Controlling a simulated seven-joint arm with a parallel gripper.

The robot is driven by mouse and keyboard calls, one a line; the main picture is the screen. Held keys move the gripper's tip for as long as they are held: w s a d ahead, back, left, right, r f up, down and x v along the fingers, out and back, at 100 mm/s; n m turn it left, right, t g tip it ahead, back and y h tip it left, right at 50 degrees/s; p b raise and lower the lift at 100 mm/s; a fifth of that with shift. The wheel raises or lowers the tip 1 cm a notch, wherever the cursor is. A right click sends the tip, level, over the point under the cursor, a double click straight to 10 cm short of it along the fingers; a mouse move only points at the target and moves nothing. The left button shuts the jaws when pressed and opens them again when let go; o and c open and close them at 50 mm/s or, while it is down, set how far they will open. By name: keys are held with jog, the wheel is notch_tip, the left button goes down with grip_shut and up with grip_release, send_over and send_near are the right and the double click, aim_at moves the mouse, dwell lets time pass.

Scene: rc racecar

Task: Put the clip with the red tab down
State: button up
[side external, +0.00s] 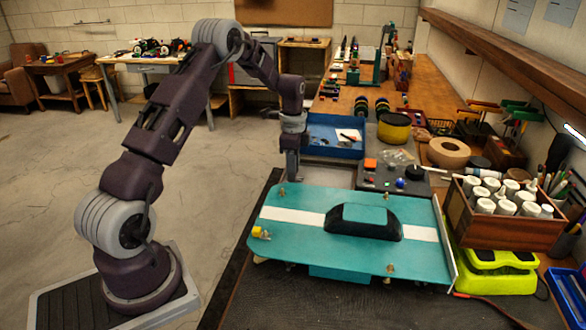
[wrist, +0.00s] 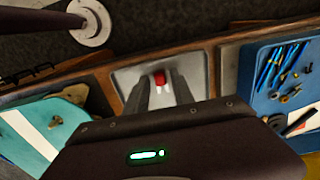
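My gripper (wrist: 160,77) points down over a pale grey tray (wrist: 126,76) in the wrist view. A small red tab (wrist: 159,78) shows between the fingertips, and the fingers appear closed on the clip it belongs to. The clip's body is mostly hidden by the fingers. In the side view my gripper (side external: 292,178) is low at the left end of the same tray (side external: 328,175), behind the teal car body (side external: 290,240). The clip cannot be made out there. Whether it touches the tray floor cannot be told.
A blue bin (side external: 335,151) with small parts lies behind the tray. The teal car body, with yellow and brass-coloured clips on its edges, is in front. A black box (side external: 400,183) with coloured knobs is to the right. Wooden bottle rack (side external: 490,228) stands at far right.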

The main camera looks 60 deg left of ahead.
notch_tip(320, 180, up, 12)
jog(key=s+d+r+n+t, duration=0.35)
jog(key=s+d+r, duration=0.65)
jog(key=d+r, duration=0.45)
jog(key=s+d+f+n+t, duration=0.1)
jog(key=s+d+f+n, duration=0.1)
jog(key=s+d, duration=0.3)
jog(key=s+d+f+n+t, duration=0.1)
jog(key=s+d, duration=0.5)
jog(key=s, duration=0.7)
jog(key=shift+s+f+n, duration=0.4)
jog(key=shift+f+n, duration=0.35)
jog(key=shift+n, duration=0.5)
